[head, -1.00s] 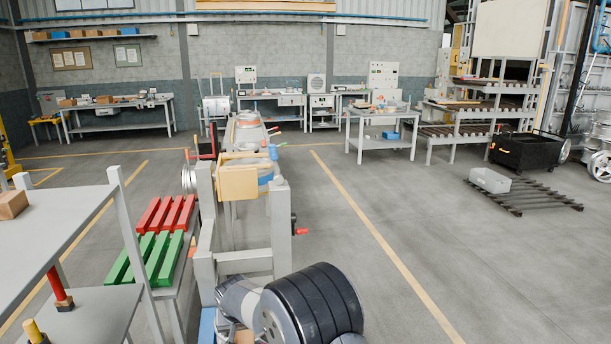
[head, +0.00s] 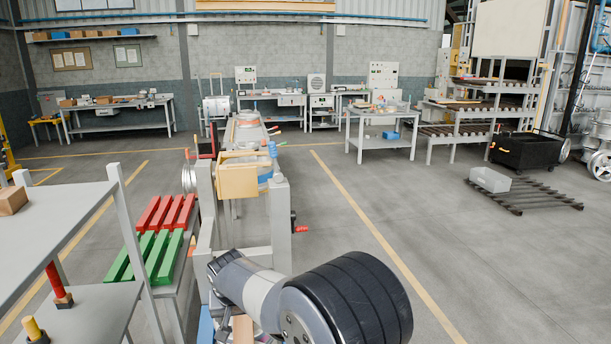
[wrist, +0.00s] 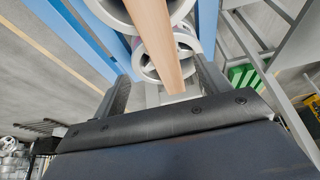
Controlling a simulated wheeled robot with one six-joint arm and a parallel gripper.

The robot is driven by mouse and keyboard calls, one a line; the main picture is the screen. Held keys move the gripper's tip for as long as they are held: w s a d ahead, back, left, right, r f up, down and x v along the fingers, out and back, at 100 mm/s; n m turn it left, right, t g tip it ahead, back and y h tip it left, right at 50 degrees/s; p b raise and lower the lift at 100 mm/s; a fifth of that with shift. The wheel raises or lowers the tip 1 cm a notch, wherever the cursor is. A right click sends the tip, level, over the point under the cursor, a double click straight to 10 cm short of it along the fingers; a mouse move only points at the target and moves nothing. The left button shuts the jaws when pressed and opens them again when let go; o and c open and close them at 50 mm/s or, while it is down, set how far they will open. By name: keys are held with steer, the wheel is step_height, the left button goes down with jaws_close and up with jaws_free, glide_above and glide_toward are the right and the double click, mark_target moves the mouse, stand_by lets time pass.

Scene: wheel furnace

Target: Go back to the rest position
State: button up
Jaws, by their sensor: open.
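My gripper (wrist: 164,74) is open in the wrist view, with one dark finger on each side. A wooden bar (wrist: 160,40) runs between the fingers in the picture; I cannot tell how far beyond them it lies. Silver wheel rims (wrist: 183,50) show behind the bar. No held object shows. In the head view my arm fills the bottom centre, its black ringed joint nearest the camera. The gripper there is mostly hidden behind the arm at the lower edge. A piece of wood (head: 243,329) shows just below the arm.
A grey frame (head: 280,225) with a yellow block (head: 237,180) stands just beyond the arm. Left are a bench with red bars (head: 165,213) and green bars (head: 152,256), and a grey table (head: 60,225). Open floor (head: 450,240) lies right. Blue rails (wrist: 75,30) flank the wheels.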

mark_target(243, 333)
steer(key=p+x, duration=0.1)
steer(key=x, duration=1)
steer(key=shift+f, duration=0.15)
steer(key=shift+w+r+p, duration=0.15)
steer(key=shift+r+p, duration=0.2)
steer(key=shift+p, duration=0.1)
step_height(243, 333, up, 10)
steer(key=b, duration=0.2)
steer(key=s+d+f+b, duration=0.1)
steer(key=d+f+b, duration=0.45)
steer(key=d, duration=0.45)
steer(key=d+f+b, duration=0.4)
steer(key=d+b, duration=0.3)
steer(key=d, duration=0.3)
step_height(243, 333, down, 9)
steer(key=shift+a+f, duration=0.1)
steer(key=shift+f, duration=0.1)
steer(key=shift+s, duration=0.1)
